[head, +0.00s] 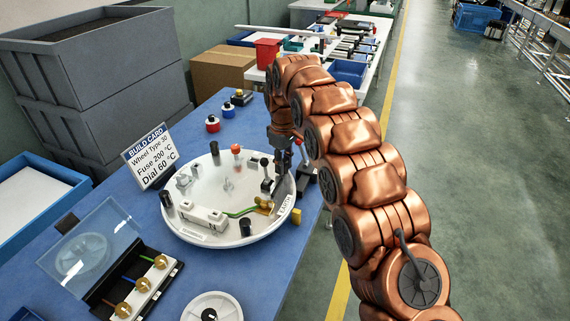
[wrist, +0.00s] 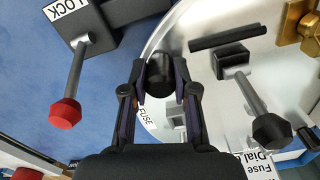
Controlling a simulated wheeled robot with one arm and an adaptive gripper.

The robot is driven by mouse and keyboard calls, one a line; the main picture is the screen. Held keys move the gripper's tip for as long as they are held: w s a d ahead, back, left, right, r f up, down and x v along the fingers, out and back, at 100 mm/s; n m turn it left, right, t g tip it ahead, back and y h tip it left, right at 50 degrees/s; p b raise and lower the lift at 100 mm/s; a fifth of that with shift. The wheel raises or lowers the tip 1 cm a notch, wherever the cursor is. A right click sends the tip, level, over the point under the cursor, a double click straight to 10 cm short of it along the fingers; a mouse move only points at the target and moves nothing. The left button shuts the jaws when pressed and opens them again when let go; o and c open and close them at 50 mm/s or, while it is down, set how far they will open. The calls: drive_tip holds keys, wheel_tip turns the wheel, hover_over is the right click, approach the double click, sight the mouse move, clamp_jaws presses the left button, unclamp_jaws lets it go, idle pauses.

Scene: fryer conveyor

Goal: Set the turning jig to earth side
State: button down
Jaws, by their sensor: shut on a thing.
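The turning jig (head: 205,236) is a round white dish on the blue table, with black posts around its rim. Its EARTH label (head: 286,205) is at the right front rim in the head view. My gripper (head: 277,186) is at the jig's right rim. In the wrist view my gripper (wrist: 160,80) is shut on a black post (wrist: 160,62) at the rim, beside the FUSE label (wrist: 147,113). The lock block (wrist: 120,20), labelled LOCK, stands outside the rim with a red-tipped lever (wrist: 66,112). The held post is mostly hidden in the head view.
A build card (head: 150,157) stands left of the jig. A black tray (head: 135,283) with coloured-wire parts lies in front left. A white wheel (head: 214,307) is at the front. A black-knobbed lever (wrist: 270,130) rises inside the jig near my gripper. Red and blue knobs (head: 213,124) lie behind.

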idle(0.3)
drive_tip(key=c, duration=0.9)
unclamp_jaws()
wheel_tip(320, 180, up, 6)
drive_tip(key=shift+w+r, duration=0.1)
drive_tip(key=shift+r, duration=0.65)
